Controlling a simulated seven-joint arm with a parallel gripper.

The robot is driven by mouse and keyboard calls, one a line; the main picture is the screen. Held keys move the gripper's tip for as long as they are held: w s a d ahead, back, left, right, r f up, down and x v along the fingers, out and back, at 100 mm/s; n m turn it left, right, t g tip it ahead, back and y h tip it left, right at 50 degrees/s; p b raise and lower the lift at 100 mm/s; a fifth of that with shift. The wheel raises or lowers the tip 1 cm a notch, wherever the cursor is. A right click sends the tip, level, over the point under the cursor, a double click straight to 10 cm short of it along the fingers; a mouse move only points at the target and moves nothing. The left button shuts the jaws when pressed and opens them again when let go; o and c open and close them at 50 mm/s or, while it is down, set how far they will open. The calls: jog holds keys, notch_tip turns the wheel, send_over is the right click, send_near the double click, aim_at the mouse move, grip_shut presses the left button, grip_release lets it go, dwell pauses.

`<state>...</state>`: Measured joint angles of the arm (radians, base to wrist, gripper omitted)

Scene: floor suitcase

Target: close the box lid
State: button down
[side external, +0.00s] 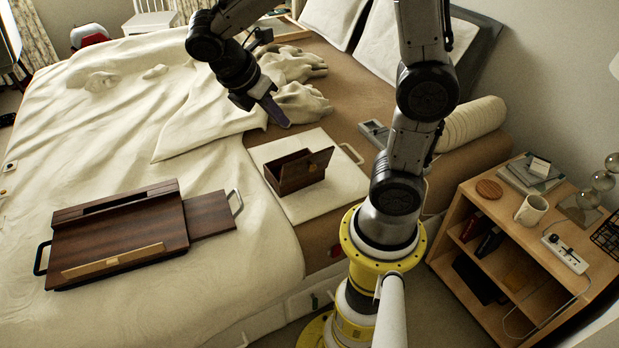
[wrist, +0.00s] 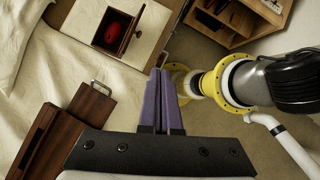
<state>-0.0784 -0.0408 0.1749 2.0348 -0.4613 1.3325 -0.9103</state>
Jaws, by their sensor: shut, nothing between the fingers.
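A small dark wooden box (side external: 284,179) sits on a white board (side external: 340,185) on the bed. Its lid (side external: 321,160) is open, standing up and tilted at the box's right side. In the wrist view the box (wrist: 98,42) shows a red object (wrist: 113,33) inside, and the lid (wrist: 131,28) stands along its right edge. My gripper (side external: 284,123) is above the bed, up and slightly left of the box, apart from it. Its purple fingers (wrist: 160,74) are together and empty.
A larger dark wooden case (side external: 120,225) with an extended panel (side external: 210,214) and metal handles lies on the bed to the left. A wooden shelf unit (side external: 520,235) with a mug (side external: 531,210) stands at the right. A crumpled blanket (side external: 215,110) lies behind.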

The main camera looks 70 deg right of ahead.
jog(key=w+d+f+n+g+h, duration=0.1)
jog(key=w+f+n+g+h, duration=0.25)
jog(key=f, duration=0.45)
jog(key=w+d+f+n+g+h, duration=0.1)
jog(key=w+f+n+g+h, duration=0.15)
jog(key=f+n, duration=0.4)
jog(key=s+f+n+h, duration=0.2)
jog(key=s+f, duration=0.1)
jog(key=f, duration=0.5)
jog(key=s+f+n+h, duration=0.2)
jog(key=s+f+h, duration=0.1)
jog(key=f, duration=0.4)
jog(key=s+d, duration=0.2)
jog(key=d, duration=0.9)
jog(key=shift+d+r, duration=0.2)
jog(key=shift+r, duration=0.25)
jog(key=shift+r, duration=0.15)
jog(key=shift+d+r+n, duration=0.15)
jog(key=shift+n, duration=0.25)
